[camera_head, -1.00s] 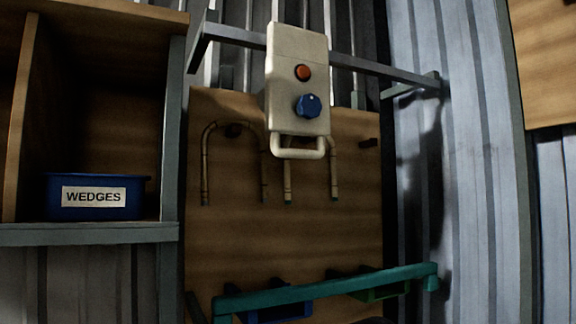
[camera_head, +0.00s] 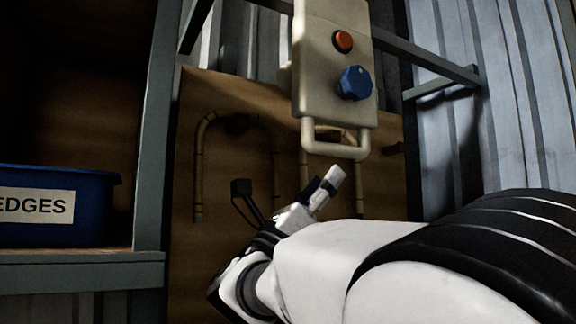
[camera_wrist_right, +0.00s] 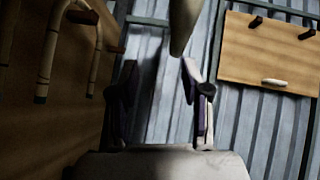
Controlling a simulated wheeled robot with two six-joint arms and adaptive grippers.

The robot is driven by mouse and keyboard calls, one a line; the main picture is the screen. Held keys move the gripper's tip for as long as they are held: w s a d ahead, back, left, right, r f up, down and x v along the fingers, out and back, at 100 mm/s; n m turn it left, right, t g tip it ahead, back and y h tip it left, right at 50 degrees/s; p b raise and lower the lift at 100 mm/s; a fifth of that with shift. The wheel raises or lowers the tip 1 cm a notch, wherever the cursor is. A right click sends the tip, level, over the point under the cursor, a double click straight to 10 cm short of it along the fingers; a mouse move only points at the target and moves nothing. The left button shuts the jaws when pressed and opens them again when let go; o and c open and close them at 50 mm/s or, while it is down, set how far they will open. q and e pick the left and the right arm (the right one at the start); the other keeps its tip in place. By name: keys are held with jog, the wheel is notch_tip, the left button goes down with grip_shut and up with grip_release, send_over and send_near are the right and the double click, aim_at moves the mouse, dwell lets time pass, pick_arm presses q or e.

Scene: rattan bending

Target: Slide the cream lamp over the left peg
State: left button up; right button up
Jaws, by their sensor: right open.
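No thing is plainly a lamp. A cream box (camera_head: 333,60) with an orange button, a blue knob and a bottom loop handle hangs at upper middle in the head view. My right gripper (camera_head: 283,190) is open below the handle, apart from it in the picture. In the right wrist view the open fingers (camera_wrist_right: 160,75) have a pale tapered shape (camera_wrist_right: 182,25) above and between their tips; contact cannot be told. A small cream piece (camera_wrist_right: 273,82) is low on a wooden board, under a left peg (camera_wrist_right: 256,22) and a right peg (camera_wrist_right: 306,34). My left gripper is out of view.
Bent canes (camera_head: 199,165) hang on a wooden back panel (camera_head: 190,290), partly behind my right arm. A blue wedges bin (camera_head: 90,195) sits on a shelf at left. A grey rail (camera_head: 425,60) runs beside the box. Corrugated metal wall (camera_head: 520,90) is at right.

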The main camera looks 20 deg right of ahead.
aim_at(352, 152)
jog(key=shift+m+g, duration=0.4)
jog(key=shift+g, duration=0.1)
jog(key=s+d+r+p, duration=0.1)
jog(key=d+r+p, duration=0.1)
jog(key=r, duration=0.1)
jog(key=s+d+r+p, duration=0.1)
jog(key=shift+s+d+r, duration=0.3)
jog(key=shift+d+r, duration=0.1)
jog(key=shift+w+d+r+t+p, duration=0.15)
jog(key=shift+w+d+r+p, duration=0.15)
jog(key=shift+w+d, duration=0.25)
jog(key=shift+w+d+r+t+p, duration=0.15)
jog(key=shift+w+d+r+p, duration=0.05)
jog(key=shift+w+d+p, duration=0.25)
jog(key=shift+w, duration=0.15)
jog(key=shift+s, duration=0.35)
jog(key=shift+c, duration=1.3)
jog(key=shift+a, duration=0.1)
jog(key=c, duration=0.5)
jog(key=shift+w, duration=0.15)
grip_shut()
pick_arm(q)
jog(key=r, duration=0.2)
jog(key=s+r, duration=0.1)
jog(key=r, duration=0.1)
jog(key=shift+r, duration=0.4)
